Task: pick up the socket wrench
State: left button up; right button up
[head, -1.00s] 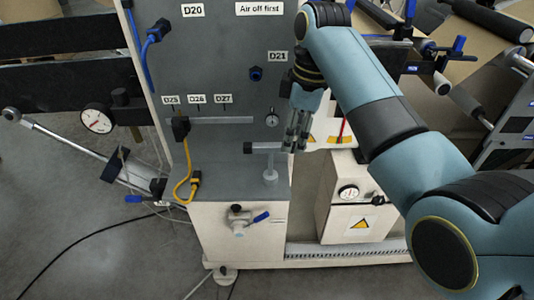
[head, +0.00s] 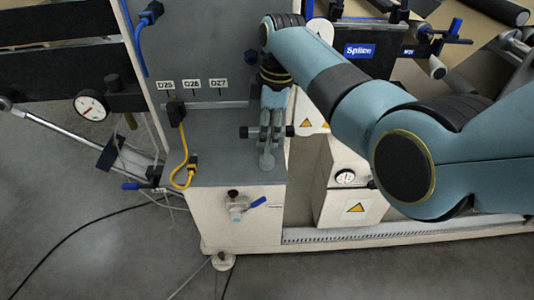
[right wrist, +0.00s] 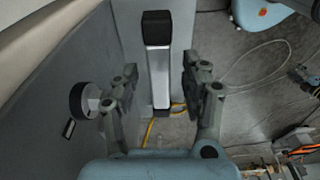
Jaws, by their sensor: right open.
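A T-shaped tool that looks like the socket wrench (head: 245,132) stands at the grey ledge of the machine. Its crossbar lies level, with black ends, above a pale round foot. In the right wrist view its silver bar with a black end (right wrist: 160,75) runs between my fingers. My right gripper (head: 271,125) is above the ledge, at the bar, and hides its middle. In the right wrist view the gripper (right wrist: 157,92) is open, one finger on each side of the bar, with gaps showing. My left gripper is not in view.
The grey panel (head: 212,65) stands close behind my right gripper. A round gauge (right wrist: 83,100) is beside the left finger. A yellow cable (head: 183,155) hangs left of the tool. A blue-handled valve (head: 240,206) is below the ledge. A white box (head: 350,185) stands to the right.

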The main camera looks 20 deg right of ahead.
jog(key=shift+f, duration=0.7)
grip_shut()
jog(key=shift+r, duration=0.1)
